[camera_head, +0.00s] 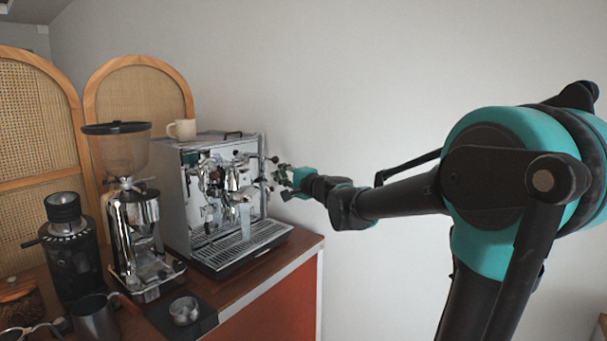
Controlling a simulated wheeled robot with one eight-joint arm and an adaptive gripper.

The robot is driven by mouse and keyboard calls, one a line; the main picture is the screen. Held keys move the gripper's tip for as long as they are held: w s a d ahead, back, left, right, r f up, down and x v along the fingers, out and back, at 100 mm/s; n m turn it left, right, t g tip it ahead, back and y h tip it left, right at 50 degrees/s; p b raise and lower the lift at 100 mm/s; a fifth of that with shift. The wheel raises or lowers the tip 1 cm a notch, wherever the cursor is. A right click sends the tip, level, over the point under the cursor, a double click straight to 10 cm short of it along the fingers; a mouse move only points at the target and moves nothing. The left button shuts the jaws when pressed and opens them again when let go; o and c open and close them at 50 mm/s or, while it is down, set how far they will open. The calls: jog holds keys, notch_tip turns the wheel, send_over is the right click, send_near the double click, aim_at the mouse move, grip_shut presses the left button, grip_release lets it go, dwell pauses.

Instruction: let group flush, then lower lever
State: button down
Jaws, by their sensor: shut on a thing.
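A chrome espresso machine (220,190) stands on the wooden cart top against the wall. Its group (212,178) is on the front, and a pale vertical shape that looks like running water (245,214) shows below the group area above the drip tray (240,240). My gripper (281,177) is at the right side of the machine's front, shut on what appears to be the lever. The lever is small here and mostly hidden by the fingers, so its angle is hard to tell.
A hopper grinder (134,215) and a dark grinder (70,250) stand left of the machine. A metal pitcher (95,318) and a tamping mat (207,318) are in front. A cup (182,129) sits on top of the machine.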

aim_at(265, 176)
jog(key=x, duration=0.7)
jog(key=shift+w+r, duration=0.1)
jog(key=shift+a, duration=0.1)
dwell(1.0)
jog(key=shift+f, duration=4.85)
jog(key=v, duration=0.8)
jog(key=shift+r, duration=0.35)
jog(key=shift+s, duration=0.2)
